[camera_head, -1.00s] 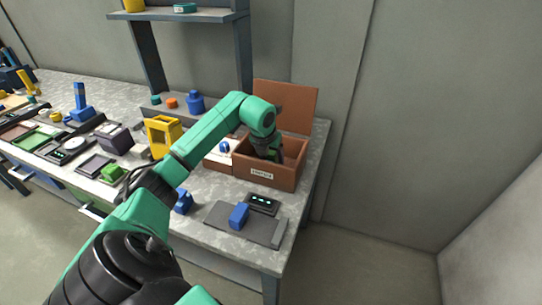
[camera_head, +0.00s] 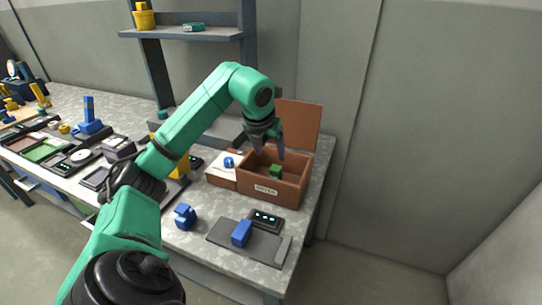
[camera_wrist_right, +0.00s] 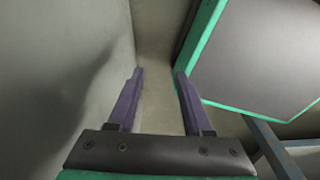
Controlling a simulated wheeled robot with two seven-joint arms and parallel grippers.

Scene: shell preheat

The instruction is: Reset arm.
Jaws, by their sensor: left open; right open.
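My left arm reaches across the head view from the lower left. My left gripper (camera_head: 268,152) is open and empty, pointing down above the brown open box (camera_head: 272,188), whose lid stands up at the back. A green block (camera_head: 275,171) lies inside the box, below and apart from the fingers. My right gripper (camera_wrist_right: 160,85) shows in the right wrist view. Its two purple fingers are apart with nothing between them, and a wall and floor lie beyond. The right gripper is not seen in the head view.
The grey workbench holds a blue object (camera_head: 241,233) on a dark plate (camera_head: 270,245), a small display unit (camera_head: 265,219), another blue part (camera_head: 185,216) and trays at left. A shelf (camera_head: 190,33) stands behind. Floor at right is clear.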

